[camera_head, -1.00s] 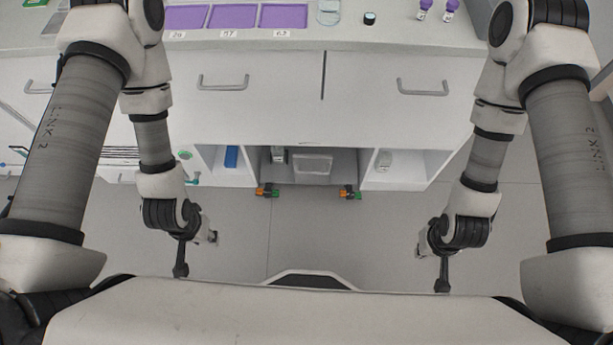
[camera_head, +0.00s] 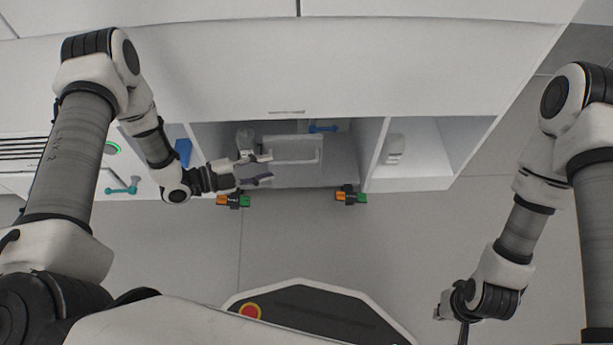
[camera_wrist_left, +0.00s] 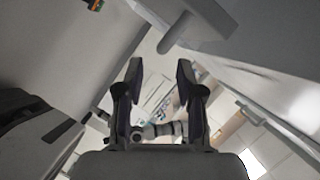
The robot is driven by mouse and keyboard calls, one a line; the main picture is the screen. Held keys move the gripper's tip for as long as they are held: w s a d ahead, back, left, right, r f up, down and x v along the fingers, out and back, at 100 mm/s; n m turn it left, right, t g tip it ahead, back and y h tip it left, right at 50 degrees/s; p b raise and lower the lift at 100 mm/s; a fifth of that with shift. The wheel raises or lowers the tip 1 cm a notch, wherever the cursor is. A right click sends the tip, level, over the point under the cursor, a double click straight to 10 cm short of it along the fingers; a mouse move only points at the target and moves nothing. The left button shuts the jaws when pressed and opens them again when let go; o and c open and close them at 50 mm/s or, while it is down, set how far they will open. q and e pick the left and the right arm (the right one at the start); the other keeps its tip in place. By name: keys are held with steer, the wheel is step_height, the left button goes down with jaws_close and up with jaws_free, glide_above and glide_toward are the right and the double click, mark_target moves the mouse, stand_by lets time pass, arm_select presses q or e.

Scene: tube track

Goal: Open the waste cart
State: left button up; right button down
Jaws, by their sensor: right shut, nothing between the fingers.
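The waste cart seems to be the grey box (camera_head: 292,173) in the middle bay under the bench, with a pale bar handle (camera_head: 318,157) across its front. My left gripper (camera_head: 271,168) is at the left part of the bay front, its fingers pointing right toward the handle. It is open and empty, and hides part of the cart. In the left wrist view its fingers (camera_wrist_left: 160,85) stand apart, with a grey bar-shaped part (camera_wrist_left: 180,32) beyond and above them. Whether they touch the handle cannot be told. My right gripper (camera_head: 463,332) hangs low at the right, shut and empty.
Orange and green blocks (camera_head: 234,201) (camera_head: 351,195) sit at both lower corners of the bay. A blue-handled part (camera_head: 323,128) is at the back of the bay. A white bottle (camera_head: 395,149) stands in the right bay. The floor (camera_head: 300,240) before the cart is clear.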

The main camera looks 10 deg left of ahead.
mark_target(286, 164)
arm_select(q)
steer(key=shift+m, duration=0.3)
steer(key=b+x, duration=0.3)
steer(key=x, duration=0.4)
steer(key=shift+d, duration=0.2)
steer(key=shift+w+d, duration=0.2)
steer(key=shift+d, duration=0.05)
jaws_close()
